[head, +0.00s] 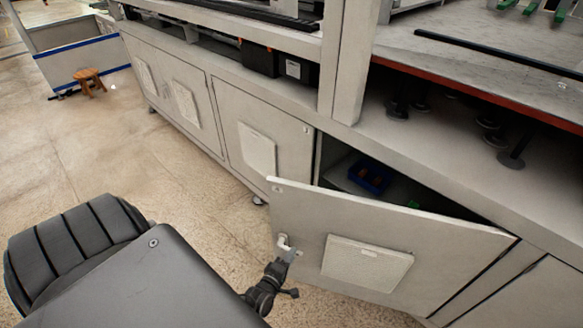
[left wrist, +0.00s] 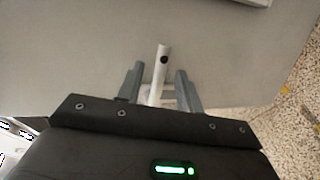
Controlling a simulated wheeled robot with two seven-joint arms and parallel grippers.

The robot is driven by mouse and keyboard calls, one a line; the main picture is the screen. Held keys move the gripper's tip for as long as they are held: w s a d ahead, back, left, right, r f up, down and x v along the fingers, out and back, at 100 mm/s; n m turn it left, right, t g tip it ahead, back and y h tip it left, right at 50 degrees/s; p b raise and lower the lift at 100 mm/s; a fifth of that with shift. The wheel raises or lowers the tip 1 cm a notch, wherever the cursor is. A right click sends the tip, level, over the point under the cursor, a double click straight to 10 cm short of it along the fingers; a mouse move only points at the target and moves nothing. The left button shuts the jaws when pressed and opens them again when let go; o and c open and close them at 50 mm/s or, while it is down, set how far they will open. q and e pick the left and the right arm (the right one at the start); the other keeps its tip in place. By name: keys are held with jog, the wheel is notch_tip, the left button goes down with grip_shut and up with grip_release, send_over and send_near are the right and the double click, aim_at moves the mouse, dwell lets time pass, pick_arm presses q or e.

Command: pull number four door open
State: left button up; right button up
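The cabinet door (head: 450,250), fourth from the left in the head view, stands partly open, swung out from its left side with its hinge side at the right. No number is readable on it. Its pale handle (head: 284,241) is near the door's left edge. My left gripper (head: 285,256) is at that handle. In the left wrist view, the handle (left wrist: 161,70) stands between the two grey fingers (left wrist: 160,85), with a gap visible on each side, so the fingers look open around it. The door face (left wrist: 70,60) fills the background. My right gripper is in neither view.
Inside the opened cabinet is a blue bin (head: 369,178). Closed doors stand to the left (head: 230,120) and right (head: 530,300). The worktop edge (head: 480,95) overhangs above. A wooden stool (head: 88,78) is far left. The speckled floor (head: 190,190) left of the door is clear.

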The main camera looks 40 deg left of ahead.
pick_arm(q)
jog(key=v, duration=0.9)
jog(key=shift+s+r, duration=0.15)
jog(key=shift+s, duration=0.2)
jog(key=shift+d, duration=0.1)
jog(key=shift+c, duration=0.2)
